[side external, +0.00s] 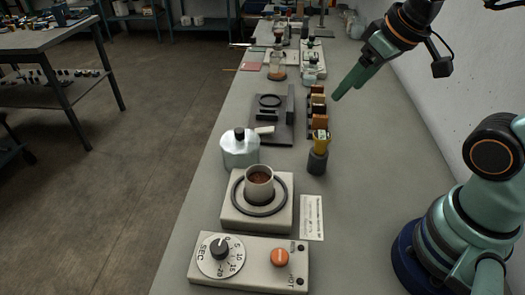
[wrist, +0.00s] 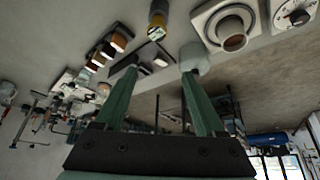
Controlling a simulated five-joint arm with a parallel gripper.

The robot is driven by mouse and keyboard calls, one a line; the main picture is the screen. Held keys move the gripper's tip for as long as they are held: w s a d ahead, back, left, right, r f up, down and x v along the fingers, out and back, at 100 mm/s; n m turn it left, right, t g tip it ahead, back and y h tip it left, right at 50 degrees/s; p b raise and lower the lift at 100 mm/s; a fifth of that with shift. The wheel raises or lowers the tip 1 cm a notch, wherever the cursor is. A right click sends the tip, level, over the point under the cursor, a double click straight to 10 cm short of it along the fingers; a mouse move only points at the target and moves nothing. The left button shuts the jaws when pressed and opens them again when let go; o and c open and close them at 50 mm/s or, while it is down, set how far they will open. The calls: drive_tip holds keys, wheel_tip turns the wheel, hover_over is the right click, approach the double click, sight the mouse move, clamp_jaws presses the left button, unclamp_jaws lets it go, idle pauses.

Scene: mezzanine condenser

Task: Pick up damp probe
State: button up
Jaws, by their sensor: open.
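A yellow, hand-sized tool that looks like the damp probe (side external: 321,140) stands upright in a dark round holder (side external: 318,161) on the bench, right of the metal flask. In the wrist view the yellow probe (wrist: 157,32) shows at the top middle, beyond my fingertips, with its dark holder (wrist: 158,8) at the frame edge. My gripper (side external: 338,96) hangs above the bench, up and behind the probe, apart from it. In the wrist view my gripper (wrist: 160,72) has its two green fingers apart with nothing between them.
A row of brown blocks (side external: 317,104) stands behind the probe, beside a dark stand (side external: 262,130). A metal flask (side external: 240,152), a heater with a cup (side external: 259,181) and a dial box (side external: 250,262) are nearby. Bare bench lies right of the probe, before the wall.

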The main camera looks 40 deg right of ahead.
drive_tip(key=w+n+g, duration=0.1)
drive_tip(key=n, duration=0.2)
drive_tip(key=n+g, duration=0.5)
drive_tip(key=n, duration=0.7)
approach(323, 135)
wheel_tip(323, 135, down, 11)
drive_tip(key=shift+s+f, duration=0.15)
drive_tip(key=shift+f, duration=0.1)
clamp_jaws()
drive_tip(key=shift+r, duration=0.1)
